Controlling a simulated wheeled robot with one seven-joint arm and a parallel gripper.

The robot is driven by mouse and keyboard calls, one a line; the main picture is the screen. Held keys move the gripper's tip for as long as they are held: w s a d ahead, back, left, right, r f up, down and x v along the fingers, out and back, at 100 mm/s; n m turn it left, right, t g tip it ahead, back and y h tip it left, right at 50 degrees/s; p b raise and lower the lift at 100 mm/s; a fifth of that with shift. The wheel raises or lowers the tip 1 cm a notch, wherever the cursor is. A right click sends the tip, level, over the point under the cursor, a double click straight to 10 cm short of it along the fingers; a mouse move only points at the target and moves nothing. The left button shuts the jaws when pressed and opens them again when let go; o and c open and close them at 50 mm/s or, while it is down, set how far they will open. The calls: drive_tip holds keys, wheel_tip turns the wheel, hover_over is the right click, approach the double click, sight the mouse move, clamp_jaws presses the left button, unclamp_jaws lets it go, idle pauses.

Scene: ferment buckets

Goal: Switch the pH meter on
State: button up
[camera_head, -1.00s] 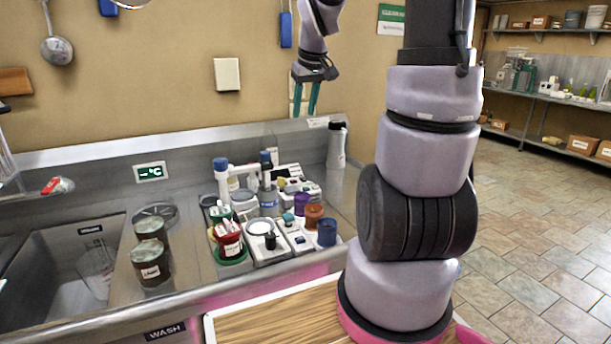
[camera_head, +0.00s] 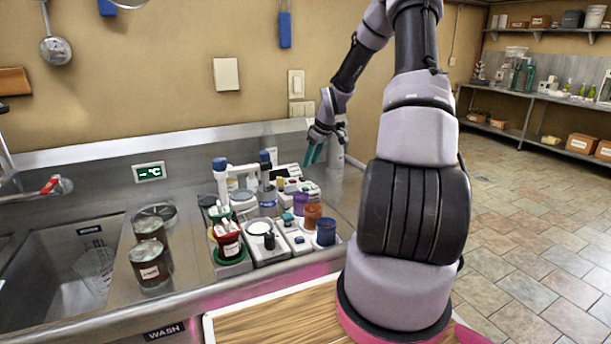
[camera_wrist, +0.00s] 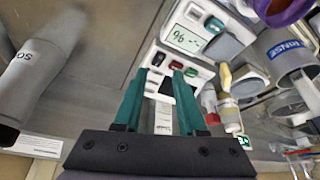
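My gripper (camera_head: 314,154) is over the back right of the bench instruments, pointing down. In the wrist view its two teal fingers (camera_wrist: 159,73) are apart with nothing held between them. Beyond the fingertips is a white instrument panel (camera_wrist: 150,60) with dark, red and green buttons. Beside it is a white unit with a display (camera_wrist: 186,38) showing dashes and a green switch (camera_wrist: 215,25). These instruments also show at the back of the group in the head view (camera_head: 290,183). I cannot tell which is the pH meter, nor whether the fingertips touch the panel.
A grey bottle (camera_wrist: 42,75) stands left of the fingers in the wrist view. A RINSE cup (camera_wrist: 283,55) is on the right. In front are a round-plated device (camera_head: 262,228), coloured cups (camera_head: 313,215) and dark jars (camera_head: 150,265). The sink (camera_head: 60,285) is at left.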

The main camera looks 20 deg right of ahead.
sight(303, 179)
drive_tip(key=x, duration=0.7)
drive_tip(key=shift+f, duration=0.1)
